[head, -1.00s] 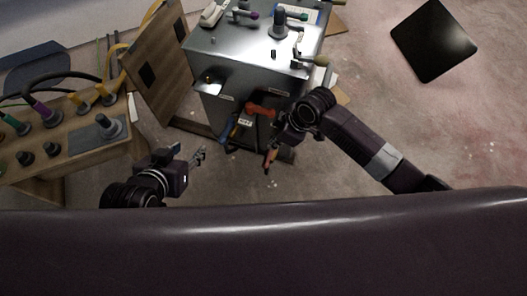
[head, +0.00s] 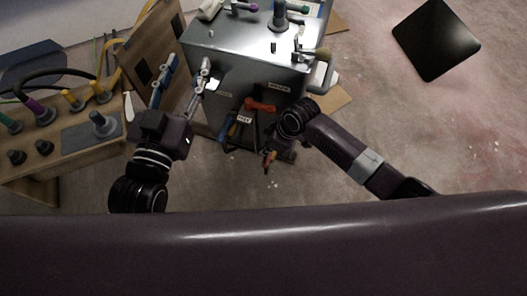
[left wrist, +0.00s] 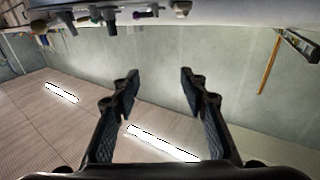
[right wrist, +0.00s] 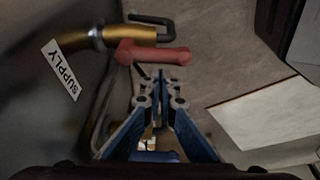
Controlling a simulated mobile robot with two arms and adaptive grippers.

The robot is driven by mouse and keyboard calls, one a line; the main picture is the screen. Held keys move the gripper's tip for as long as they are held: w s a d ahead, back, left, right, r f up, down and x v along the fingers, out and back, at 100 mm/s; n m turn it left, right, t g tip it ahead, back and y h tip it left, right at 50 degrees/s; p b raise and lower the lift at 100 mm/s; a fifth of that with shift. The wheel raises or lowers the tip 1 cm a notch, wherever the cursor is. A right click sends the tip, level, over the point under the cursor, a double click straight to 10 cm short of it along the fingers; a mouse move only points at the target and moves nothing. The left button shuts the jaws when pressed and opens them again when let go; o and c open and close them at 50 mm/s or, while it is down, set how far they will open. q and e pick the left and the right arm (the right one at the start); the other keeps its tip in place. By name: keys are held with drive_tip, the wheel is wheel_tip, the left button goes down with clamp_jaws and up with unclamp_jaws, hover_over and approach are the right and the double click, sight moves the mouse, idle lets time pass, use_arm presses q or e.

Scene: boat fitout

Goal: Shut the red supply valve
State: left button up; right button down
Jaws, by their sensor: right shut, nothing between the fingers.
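The red valve handle (right wrist: 155,54) sits by a brass pipe (right wrist: 85,38) and the white SUPPLY label (right wrist: 62,70) in the right wrist view. My right gripper (right wrist: 160,88) is shut and empty, its tips just short of the red handle and apart from it. In the head view an orange-red handle (head: 261,106) is on the metal cabinet's front, and a reddish piece (head: 269,158) shows beside my right arm; I cannot tell which is the supply valve. My left gripper (head: 186,68) is open and empty, left of the cabinet; its fingers also show in the left wrist view (left wrist: 159,78).
The metal cabinet (head: 235,60) carries fittings on top and a blue handle (head: 228,126) at its front. A wooden bench (head: 75,160) with connectors and cables stands at left, beside an upright wooden panel (head: 140,55). A black square (head: 436,40) lies on open floor at right.

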use_arm(q)
drive_tip(key=shift+s+d+r+t+h+b, duration=0.1)
drive_tip(key=shift+s+r+t+h+b, duration=0.1)
drive_tip(key=shift+r+t, duration=0.75)
drive_tip(key=shift+s+d+r+t+h+b, duration=0.1)
drive_tip(key=shift+s+r+t+b, duration=0.2)
drive_tip(key=shift+r, duration=1.25)
drive_tip(key=shift+w, duration=0.15)
